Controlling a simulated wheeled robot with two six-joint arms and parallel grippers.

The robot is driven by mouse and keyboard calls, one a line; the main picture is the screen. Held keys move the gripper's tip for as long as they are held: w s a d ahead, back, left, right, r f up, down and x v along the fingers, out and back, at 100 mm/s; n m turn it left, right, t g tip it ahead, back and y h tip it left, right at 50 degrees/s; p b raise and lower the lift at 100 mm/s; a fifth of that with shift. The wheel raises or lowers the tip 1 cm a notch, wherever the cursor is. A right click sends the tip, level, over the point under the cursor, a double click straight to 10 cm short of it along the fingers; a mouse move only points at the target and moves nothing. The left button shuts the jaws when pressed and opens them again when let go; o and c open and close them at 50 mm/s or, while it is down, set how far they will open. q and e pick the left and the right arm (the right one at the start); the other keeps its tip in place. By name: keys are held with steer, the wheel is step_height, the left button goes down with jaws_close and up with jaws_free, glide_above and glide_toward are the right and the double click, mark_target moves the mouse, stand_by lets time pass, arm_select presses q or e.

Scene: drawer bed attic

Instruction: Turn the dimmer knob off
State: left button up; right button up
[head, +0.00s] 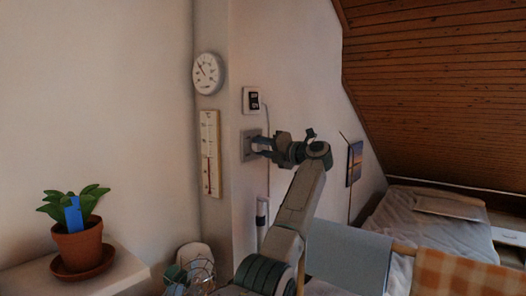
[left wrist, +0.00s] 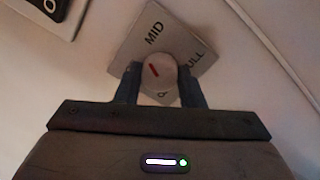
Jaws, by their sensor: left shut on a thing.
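The dimmer knob (left wrist: 160,74) is a round, pale knob with a red mark, on a grey square wall plate (left wrist: 180,38). In the left wrist view the plate reads "MID" at the top and "ULL" at the right; a label below the knob is mostly hidden. The red mark runs from the knob's middle to its upper left. In the head view the plate (head: 246,147) is on the wall beside the thermometer. My left gripper (head: 259,146) reaches the plate, and its fingers (left wrist: 160,84) are shut on the knob from both sides. My right gripper is not in view.
A black-and-white switch box (head: 251,99) is on the wall just above the plate, with a cable running down on its right. A thermometer (head: 210,152) and a round gauge (head: 207,74) hang to the left. A potted plant (head: 78,245) stands at the lower left.

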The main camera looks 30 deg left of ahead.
arm_select(q)
steer(key=n, duration=0.4)
steer(key=shift+f, duration=0.3)
steer(key=n, duration=0.3)
steer(key=shift+n+g+b, duration=0.3)
steer(key=shift+b, duration=0.1)
steer(key=n, duration=0.4)
steer(key=shift+w+d+n, duration=0.1)
steer(key=shift+n, duration=0.2)
steer(key=n, duration=0.4)
steer(key=shift+n+h, duration=0.3)
steer(key=n, duration=0.8)
steer(key=shift+r+b, duration=0.1)
steer(key=shift+b, duration=0.2)
steer(key=n, duration=0.4)
steer(key=shift+n, duration=0.4)
steer(key=shift+r+n+b, duration=0.1)
steer(key=shift+n+b, duration=0.25)
steer(key=shift+n, duration=0.75)
